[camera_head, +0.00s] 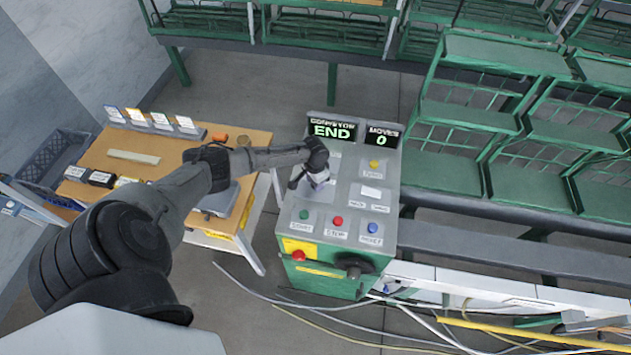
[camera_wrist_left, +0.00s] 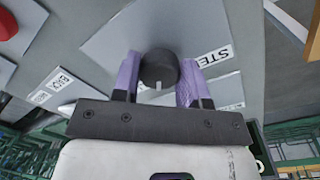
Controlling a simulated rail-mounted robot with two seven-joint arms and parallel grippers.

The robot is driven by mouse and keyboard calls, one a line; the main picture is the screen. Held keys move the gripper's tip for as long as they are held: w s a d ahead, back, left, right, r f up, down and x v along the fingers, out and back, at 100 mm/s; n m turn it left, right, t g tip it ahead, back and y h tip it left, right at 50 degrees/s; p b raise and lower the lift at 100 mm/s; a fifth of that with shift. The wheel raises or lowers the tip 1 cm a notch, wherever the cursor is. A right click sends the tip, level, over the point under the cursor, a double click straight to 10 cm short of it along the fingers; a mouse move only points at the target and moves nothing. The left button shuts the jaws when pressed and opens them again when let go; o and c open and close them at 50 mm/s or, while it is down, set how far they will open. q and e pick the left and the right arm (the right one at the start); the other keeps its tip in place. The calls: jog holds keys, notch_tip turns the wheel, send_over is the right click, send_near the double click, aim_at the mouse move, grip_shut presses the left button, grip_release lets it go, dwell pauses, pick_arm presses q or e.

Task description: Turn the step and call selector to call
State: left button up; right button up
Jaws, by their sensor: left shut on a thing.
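The control panel (camera_head: 330,196) is a grey sloping top on a green cabinet. My left gripper (camera_head: 318,180) is over its left part and hides the selector in the head view. In the left wrist view the selector is a round dark knob (camera_wrist_left: 158,66) with a light pointer mark on its near edge. The purple fingers of my left gripper (camera_wrist_left: 157,78) are closed on the knob from both sides. A label with the letters "STE" (camera_wrist_left: 214,57) shows right of the knob; the rest is covered. My right gripper is not in view.
Green (camera_head: 304,214), red (camera_head: 338,221) and blue (camera_head: 373,228) buttons line the panel's front, with a yellow one (camera_head: 374,163) farther back. Displays read "CONVEYOR END" (camera_head: 332,130) and "MOVES 0" (camera_head: 382,137). A wooden-topped bench (camera_head: 130,170) stands left; green racks (camera_head: 455,115) stand right. Cables cross the floor.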

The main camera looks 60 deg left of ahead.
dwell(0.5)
pick_arm(q)
jog(key=o, duration=0.9)
jog(key=shift+r, duration=0.1)
jog(key=shift+a+r+b, duration=0.15)
jog(key=shift+r, duration=3.25)
jog(key=shift+a+r+b, duration=0.15)
jog(key=shift+r, duration=3.25)
